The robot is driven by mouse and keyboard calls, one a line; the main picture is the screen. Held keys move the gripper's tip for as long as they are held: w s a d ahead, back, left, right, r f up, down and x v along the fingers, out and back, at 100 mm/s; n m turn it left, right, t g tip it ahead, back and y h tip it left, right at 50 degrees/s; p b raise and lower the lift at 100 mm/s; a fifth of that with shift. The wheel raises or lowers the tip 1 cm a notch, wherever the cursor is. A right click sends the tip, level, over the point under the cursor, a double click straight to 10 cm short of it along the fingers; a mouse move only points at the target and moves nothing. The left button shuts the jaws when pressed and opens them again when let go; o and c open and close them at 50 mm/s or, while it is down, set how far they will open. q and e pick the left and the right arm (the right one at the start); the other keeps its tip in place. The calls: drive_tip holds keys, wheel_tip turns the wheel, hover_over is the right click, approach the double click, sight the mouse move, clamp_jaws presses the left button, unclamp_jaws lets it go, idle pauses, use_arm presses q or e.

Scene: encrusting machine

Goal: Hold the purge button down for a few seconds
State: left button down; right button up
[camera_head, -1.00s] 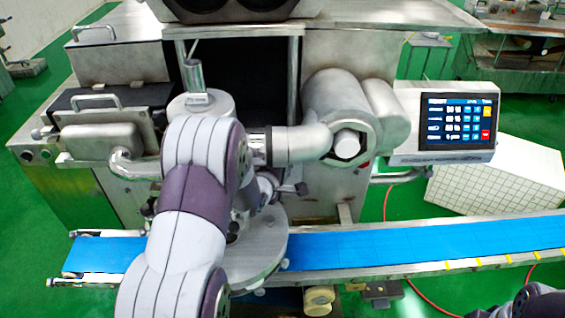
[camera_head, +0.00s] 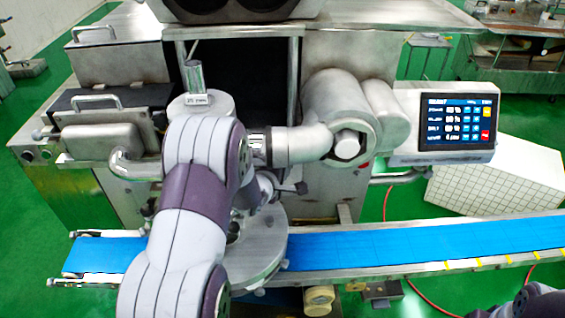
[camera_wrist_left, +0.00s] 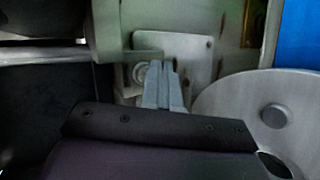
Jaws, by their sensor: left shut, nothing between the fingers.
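In the left wrist view, my left gripper (camera_wrist_left: 161,68) is shut and empty. Its fingertips are in front of a pale metal plate (camera_wrist_left: 200,48) on the machine. A small round fitting (camera_wrist_left: 140,73) on that plate shows just left of the fingertips; I cannot tell whether it is the purge button or whether the fingers touch it. In the head view, my left arm hides most of the gripper and that part of the machine front. The control screen (camera_head: 456,121) is lit, with a red and a yellow key at its right side. No purge label is readable.
A blue conveyor belt (camera_head: 420,246) runs across the machine front. A round metal disc (camera_wrist_left: 275,115) lies right of the gripper in the wrist view. A thick metal pipe (camera_head: 298,144) is beside my arm. A white tiled block (camera_head: 505,178) stands at right.

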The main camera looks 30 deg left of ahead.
use_arm(q)
drive_tip(key=shift+w+a, duration=0.15)
drive_tip(key=shift+w, duration=0.05)
drive_tip(key=shift+w+a, duration=0.2)
drive_tip(key=shift+w, duration=0.15)
idle(2.1)
drive_tip(key=shift+s+d, duration=0.1)
drive_tip(key=shift+s, duration=0.05)
idle(1.8)
drive_tip(key=shift+s+d+p, duration=0.3)
drive_tip(key=shift+s+p, duration=0.05)
drive_tip(key=shift+s, duration=0.2)
drive_tip(key=s+d, duration=0.1)
drive_tip(key=s, duration=0.2)
drive_tip(key=s+d+p, duration=0.1)
drive_tip(key=shift+s+d, duration=0.15)
drive_tip(key=shift+d, duration=0.15)
idle(0.3)
